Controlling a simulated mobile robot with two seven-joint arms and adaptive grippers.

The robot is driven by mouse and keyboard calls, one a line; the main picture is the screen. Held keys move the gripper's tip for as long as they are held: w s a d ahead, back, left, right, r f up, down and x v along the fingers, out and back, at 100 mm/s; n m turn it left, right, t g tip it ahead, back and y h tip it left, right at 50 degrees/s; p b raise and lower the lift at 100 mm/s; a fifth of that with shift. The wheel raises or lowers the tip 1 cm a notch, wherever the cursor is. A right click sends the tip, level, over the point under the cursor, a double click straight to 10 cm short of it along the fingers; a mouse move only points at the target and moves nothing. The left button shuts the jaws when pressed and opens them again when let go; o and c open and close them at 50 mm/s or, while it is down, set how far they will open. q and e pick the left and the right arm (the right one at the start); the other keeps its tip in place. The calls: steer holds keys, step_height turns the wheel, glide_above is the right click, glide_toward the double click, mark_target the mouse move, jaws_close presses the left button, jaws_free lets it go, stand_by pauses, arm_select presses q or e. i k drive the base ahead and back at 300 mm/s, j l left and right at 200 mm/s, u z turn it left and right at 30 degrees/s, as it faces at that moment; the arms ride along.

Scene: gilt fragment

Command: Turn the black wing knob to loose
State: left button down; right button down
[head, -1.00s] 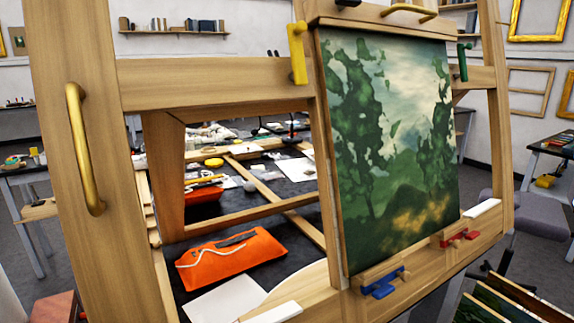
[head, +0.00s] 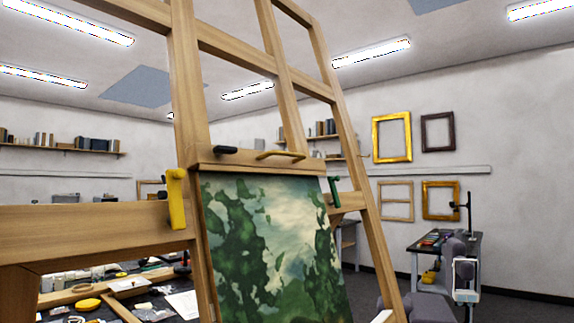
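Neither of my grippers is clearly in view, and nothing touches the knob.
A yellow handle (head: 176,200) and a green one (head: 334,191) flank the painting on the easel. A cluttered table (head: 60,298) lies behind at lower left. A side table (head: 440,242) and an unclear grey-white object (head: 466,277) stand at right.

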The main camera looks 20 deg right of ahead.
mark_target(220, 149)
steer(key=i+l+u, duration=0.1)
steer(key=l+u, duration=0.85)
steer(key=l, duration=0.3)
